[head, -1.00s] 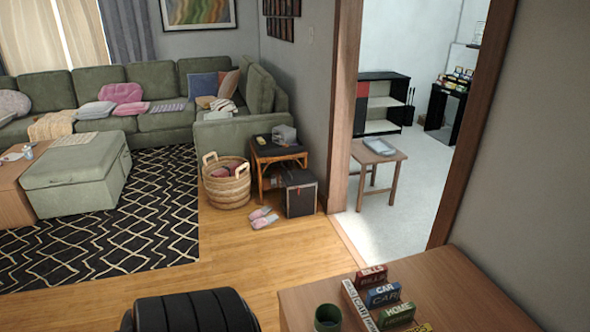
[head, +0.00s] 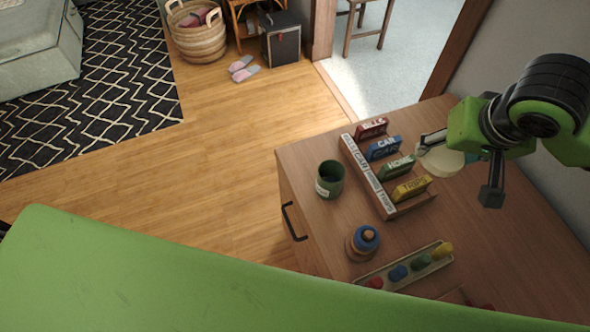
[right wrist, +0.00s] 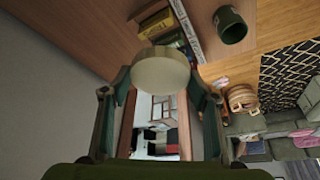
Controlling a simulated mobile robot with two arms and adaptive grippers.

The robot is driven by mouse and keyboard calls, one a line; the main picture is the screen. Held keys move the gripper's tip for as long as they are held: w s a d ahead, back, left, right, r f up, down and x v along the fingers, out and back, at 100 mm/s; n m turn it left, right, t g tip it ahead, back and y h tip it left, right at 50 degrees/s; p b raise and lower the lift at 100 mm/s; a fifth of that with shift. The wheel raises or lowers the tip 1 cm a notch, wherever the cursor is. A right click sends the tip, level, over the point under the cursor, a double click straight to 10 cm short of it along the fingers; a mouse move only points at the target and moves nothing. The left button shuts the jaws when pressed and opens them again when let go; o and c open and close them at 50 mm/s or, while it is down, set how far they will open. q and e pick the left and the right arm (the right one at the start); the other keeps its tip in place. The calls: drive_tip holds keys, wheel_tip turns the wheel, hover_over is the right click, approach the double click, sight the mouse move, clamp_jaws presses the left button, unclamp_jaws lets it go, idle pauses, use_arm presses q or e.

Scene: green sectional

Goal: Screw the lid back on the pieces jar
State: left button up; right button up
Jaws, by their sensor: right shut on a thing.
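A dark green open jar (head: 329,182) with a pale label stands upright near the left edge of the wooden cabinet top. It also shows in the right wrist view (right wrist: 231,27). My right gripper (head: 456,170) is above the cabinet's right part, to the right of the jar and apart from it. It is shut on a round cream lid (head: 440,160); in the right wrist view the lid (right wrist: 160,72) sits between both fingertips. The jar's inside looks dark, and I cannot tell what it holds. My left gripper is not in view.
A rack with a lettered strip (head: 368,178) and several coloured boxes stands between jar and gripper. A blue-topped stacked toy (head: 362,243) and a tray of coloured pieces (head: 388,277) lie nearer. The wall (head: 515,65) is close on the right.

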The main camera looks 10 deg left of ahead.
drive_tip(key=shift+w+a, duration=0.15)
drive_tip(key=shift+a, duration=0.25)
drive_tip(key=shift+d, duration=0.1)
